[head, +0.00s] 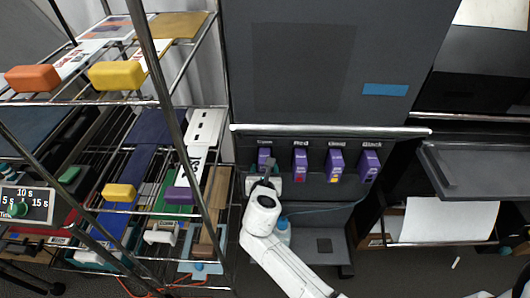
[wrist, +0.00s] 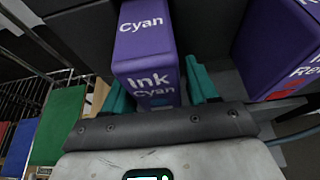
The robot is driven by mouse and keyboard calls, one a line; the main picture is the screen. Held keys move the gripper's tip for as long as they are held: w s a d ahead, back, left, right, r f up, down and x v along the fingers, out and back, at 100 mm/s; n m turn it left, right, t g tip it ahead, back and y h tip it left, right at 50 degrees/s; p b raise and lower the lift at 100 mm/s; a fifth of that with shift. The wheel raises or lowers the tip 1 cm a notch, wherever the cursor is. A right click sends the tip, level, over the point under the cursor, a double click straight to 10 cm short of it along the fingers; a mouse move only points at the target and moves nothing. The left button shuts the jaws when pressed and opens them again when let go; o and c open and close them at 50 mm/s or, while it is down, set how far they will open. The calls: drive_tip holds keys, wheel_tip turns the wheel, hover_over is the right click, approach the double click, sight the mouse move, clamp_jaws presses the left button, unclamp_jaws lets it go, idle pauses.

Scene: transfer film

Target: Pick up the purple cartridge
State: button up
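A purple cartridge marked "Ink Cyan" (wrist: 146,48) juts from the left slot of the dark printer front. It also shows in the head view (head: 264,155), partly hidden by my gripper. My gripper (head: 263,178) is in front of it. In the wrist view the teal fingers (wrist: 160,88) are apart, one on each side of the cartridge's lower end. A narrow gap shows beside the right finger; contact on the left is unclear. Other purple cartridges stand to its right: Red (head: 300,163), a yellow-marked one (head: 335,164) and Black (head: 369,165).
The Red cartridge (wrist: 281,45) is close on the right in the wrist view. A wire shelf (head: 165,103) with coloured blocks stands at the left. A light rail (head: 330,129) runs above the slots. A dark tray (head: 475,165) juts out at the right.

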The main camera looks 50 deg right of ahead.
clamp_jaws()
idle(0.3)
idle(0.3)
drive_tip(key=shift+a+r, duration=0.1)
drive_tip(key=s+a+b, duration=0.1)
drive_tip(key=s+a, duration=1)
drive_tip(key=a, duration=0.3)
drive_tip(key=shift+s, duration=0.1)
